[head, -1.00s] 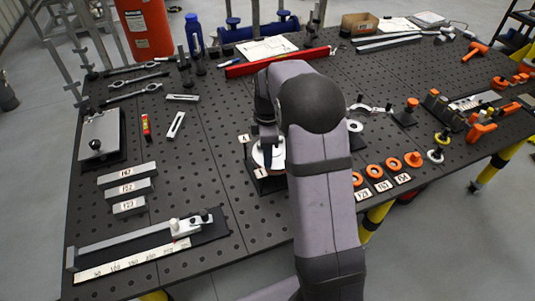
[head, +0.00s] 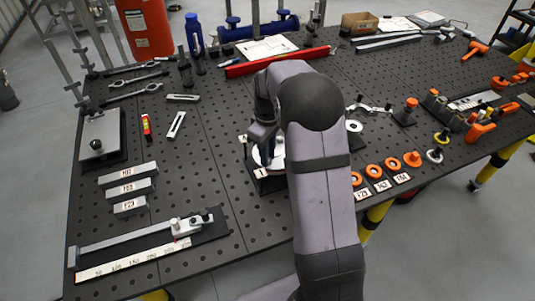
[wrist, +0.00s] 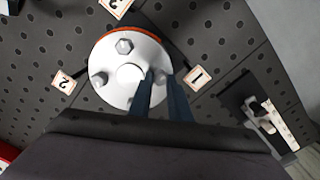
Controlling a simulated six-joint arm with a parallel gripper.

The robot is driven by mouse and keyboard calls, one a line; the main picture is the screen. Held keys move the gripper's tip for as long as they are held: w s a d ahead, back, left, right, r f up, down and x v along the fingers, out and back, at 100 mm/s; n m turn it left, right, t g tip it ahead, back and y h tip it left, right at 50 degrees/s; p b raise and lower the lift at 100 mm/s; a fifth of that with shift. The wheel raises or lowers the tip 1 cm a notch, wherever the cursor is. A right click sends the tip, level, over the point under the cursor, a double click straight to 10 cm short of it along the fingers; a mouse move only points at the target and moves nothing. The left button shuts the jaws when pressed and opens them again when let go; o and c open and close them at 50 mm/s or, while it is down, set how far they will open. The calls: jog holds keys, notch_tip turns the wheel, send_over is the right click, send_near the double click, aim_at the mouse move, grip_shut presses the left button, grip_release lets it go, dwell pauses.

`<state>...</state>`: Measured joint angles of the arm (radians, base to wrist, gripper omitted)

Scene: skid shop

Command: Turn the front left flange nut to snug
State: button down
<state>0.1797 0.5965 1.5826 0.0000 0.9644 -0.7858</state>
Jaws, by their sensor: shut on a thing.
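The round white flange (wrist: 112,58) with an orange edge lies on a dark plate on the table. In the head view the flange (head: 258,157) is mostly hidden behind my arm. Two hex nuts show clearly on it, one at the top (wrist: 124,46) and one at the left (wrist: 99,78), around a white centre boss (wrist: 130,74). My gripper (wrist: 160,75) is down at the flange, on the side by the label 1 (wrist: 198,77). Its blue-grey fingers are shut on the nut there, which they largely hide.
Number labels (wrist: 63,81) stand around the flange. Labelled grey bars (head: 128,187) and a long scale with a slide (head: 130,242) lie to the left. Orange rings (head: 375,171) lie to the right. A red beam (head: 278,62) lies behind.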

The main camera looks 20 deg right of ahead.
jog(key=shift+w+r, duration=0.15)
jog(key=c, duration=1.6)
grip_release()
jog(key=shift+c, duration=0.2)
